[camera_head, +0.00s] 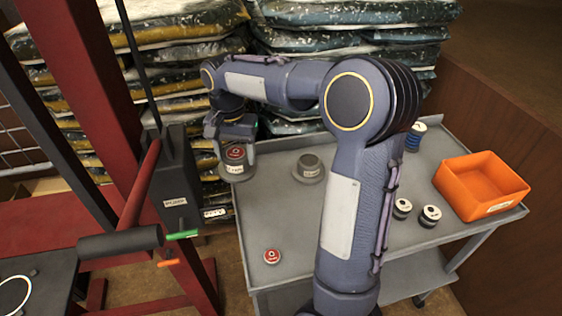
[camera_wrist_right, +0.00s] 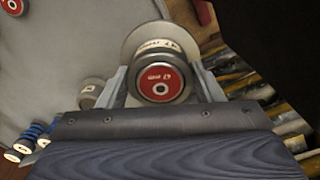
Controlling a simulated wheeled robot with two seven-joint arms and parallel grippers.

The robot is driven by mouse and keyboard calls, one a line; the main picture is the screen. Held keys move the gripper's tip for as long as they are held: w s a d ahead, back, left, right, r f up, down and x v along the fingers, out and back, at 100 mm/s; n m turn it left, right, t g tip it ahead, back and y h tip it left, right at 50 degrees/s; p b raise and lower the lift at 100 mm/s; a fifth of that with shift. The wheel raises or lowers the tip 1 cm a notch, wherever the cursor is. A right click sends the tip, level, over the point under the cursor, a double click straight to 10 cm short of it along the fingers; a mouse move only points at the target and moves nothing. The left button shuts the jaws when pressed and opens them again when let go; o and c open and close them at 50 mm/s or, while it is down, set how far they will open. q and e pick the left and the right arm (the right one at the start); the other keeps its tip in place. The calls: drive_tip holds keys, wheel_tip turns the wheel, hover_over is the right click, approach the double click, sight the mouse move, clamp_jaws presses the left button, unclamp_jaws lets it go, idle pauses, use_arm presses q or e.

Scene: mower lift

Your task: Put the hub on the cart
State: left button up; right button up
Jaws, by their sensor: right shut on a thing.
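My right gripper (camera_head: 232,140) is shut on a grey hub (camera_head: 236,168) with a red top and a wide flange at its lower end. In the head view it is at the far left corner of the grey cart (camera_head: 300,225); I cannot tell whether the flange touches the cart top. In the right wrist view the hub's red "67 mm" face (camera_wrist_right: 161,84) sits between the fingers (camera_wrist_right: 160,90), with the flange behind it. A second grey flanged piece (camera_head: 308,168) stands on the cart to the right. My left gripper is not in view.
The cart also holds a red disc (camera_head: 271,256), two white-topped cylinders (camera_head: 402,208), a blue spool (camera_head: 414,138) and an orange bin (camera_head: 481,187). A red lift frame (camera_head: 105,130) stands at the left. Stacked bags (camera_head: 350,40) rise behind. The cart's front left is mostly bare.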

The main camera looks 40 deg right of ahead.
drive_tip(key=shift+w+d+f+p, duration=0.3)
drive_tip(key=shift+w+d+f, duration=0.2)
drive_tip(key=shift+d+f, duration=1.2)
drive_tip(key=shift+w+d+f+p, duration=0.4)
drive_tip(key=shift+d+f, duration=0.75)
drive_tip(key=shift+d, duration=1)
drive_tip(key=shift+w+d+f+p, duration=0.2)
drive_tip(key=shift+w+d+f, duration=0.4)
drive_tip(key=shift+d+f, duration=1.1)
drive_tip(key=f, duration=0.2)
drive_tip(key=shift+d+f, duration=0.35)
drive_tip(key=shift+d, duration=0.05)
drive_tip(key=shift+f, duration=0.1)
drive_tip(key=shift+f, duration=0.2)
drive_tip(key=o, duration=1.6)
